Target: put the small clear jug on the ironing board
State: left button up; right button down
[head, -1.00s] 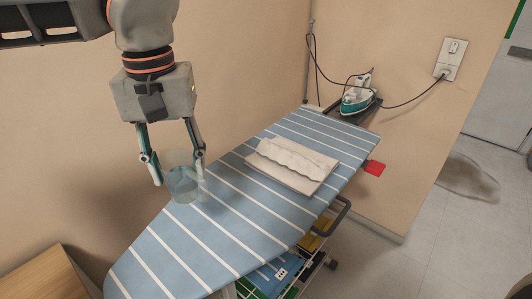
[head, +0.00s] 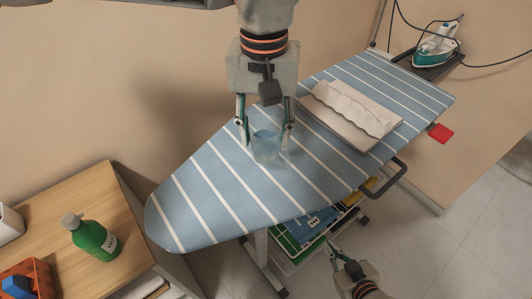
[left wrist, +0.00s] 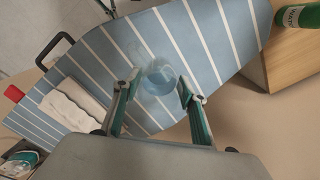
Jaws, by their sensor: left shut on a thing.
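The small clear jug (head: 268,150) is a see-through bluish vessel, upright between the fingers of my left gripper (head: 265,124). That gripper is shut on it. The jug is at the blue and white striped ironing board (head: 215,190), over its middle width; I cannot tell whether its base touches the cloth. In the left wrist view, the jug (left wrist: 160,80) sits between the fingertips (left wrist: 158,92) with the striped board (left wrist: 205,40) behind it. My right gripper (head: 340,258) is low at the bottom, beside the board, and its opening is unclear.
A folded whitish cloth (head: 352,108) lies on the board, right of the jug. An iron (head: 437,45) stands at the far end. A wooden cabinet (head: 60,205) with a green bottle (head: 93,238) and an orange basket (head: 28,280) is at left. The board's near-left end is clear.

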aim_at(265, 156)
pick_arm(q)
jog(key=shift+f, duration=3.3)
jog(key=shift+f, duration=0.2)
jog(key=o, duration=1.1)
notch_tip(265, 156, up, 12)
jog(key=shift+r, duration=0.2)
jog(key=shift+s, duration=0.15)
